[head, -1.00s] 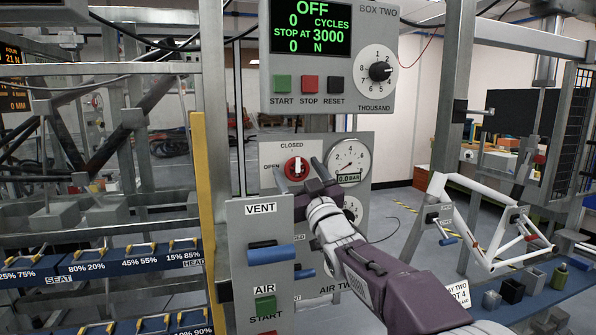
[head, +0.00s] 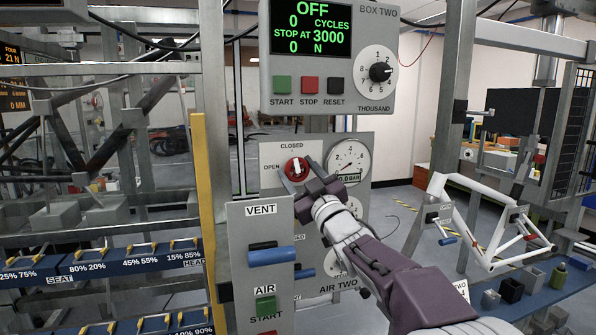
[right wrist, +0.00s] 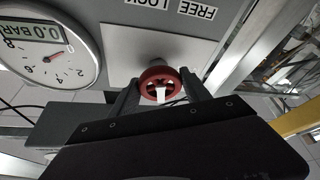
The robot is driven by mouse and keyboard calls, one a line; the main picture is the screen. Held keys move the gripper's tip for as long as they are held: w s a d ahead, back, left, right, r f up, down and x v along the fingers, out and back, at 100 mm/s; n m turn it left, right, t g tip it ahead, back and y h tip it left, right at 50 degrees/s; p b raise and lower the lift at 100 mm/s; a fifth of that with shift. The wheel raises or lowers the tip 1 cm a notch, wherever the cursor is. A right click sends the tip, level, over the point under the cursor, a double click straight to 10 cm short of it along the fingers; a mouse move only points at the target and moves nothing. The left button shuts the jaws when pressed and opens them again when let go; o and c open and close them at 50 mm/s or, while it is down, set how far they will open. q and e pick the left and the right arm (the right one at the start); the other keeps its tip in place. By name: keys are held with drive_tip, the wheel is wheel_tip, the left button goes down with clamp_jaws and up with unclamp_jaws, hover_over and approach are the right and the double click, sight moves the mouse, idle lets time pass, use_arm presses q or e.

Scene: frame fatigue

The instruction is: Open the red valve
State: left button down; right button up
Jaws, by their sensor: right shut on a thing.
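The red valve (head: 292,165) is a round red knob with a white pointer, on a light plate marked CLOSED above and OPEN at the left. The pointer stands close to upright, towards CLOSED. My right gripper (head: 300,177) reaches the knob from the front, shut on it with one finger on each side. In the right wrist view the red valve (right wrist: 151,76) sits between the two dark fingers. The fingers hide part of its rim. My left gripper is not in view.
A pressure gauge (head: 348,159) reading 0.0 bar is right of the valve. A VENT and AIR panel (head: 240,235) with a blue lever (head: 272,256) stands close below left. Box Two (head: 315,95) hangs above, and a yellow post (head: 203,200) stands at the left.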

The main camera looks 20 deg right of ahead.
drive_tip(key=n+y+p, duration=0.1)
drive_tip(key=n, duration=0.1)
drive_tip(key=n+g+y+p, duration=0.1)
drive_tip(key=n, duration=0.2)
drive_tip(key=shift+d+r, duration=0.15)
drive_tip(key=n+g+p, duration=0.1)
drive_tip(key=n, duration=0.1)
drive_tip(key=n+g+y+p, duration=0.1)
drive_tip(key=n+p, duration=0.1)
drive_tip(key=n, duration=0.1)
drive_tip(key=shift+r, duration=0.1)
drive_tip(key=n+g+p, duration=0.2)
drive_tip(key=n+p, duration=0.1)
drive_tip(key=n, duration=0.1)
drive_tip(key=shift+n+p, duration=0.4)
drive_tip(key=shift+n+g+p, duration=0.4)
drive_tip(key=shift+n+p, duration=0.6)
drive_tip(key=shift+n, duration=0.3)
drive_tip(key=shift+f, duration=0.2)
drive_tip(key=o, duration=1.4)
drive_tip(key=shift+r, duration=0.1)
drive_tip(key=shift+s, duration=0.1)
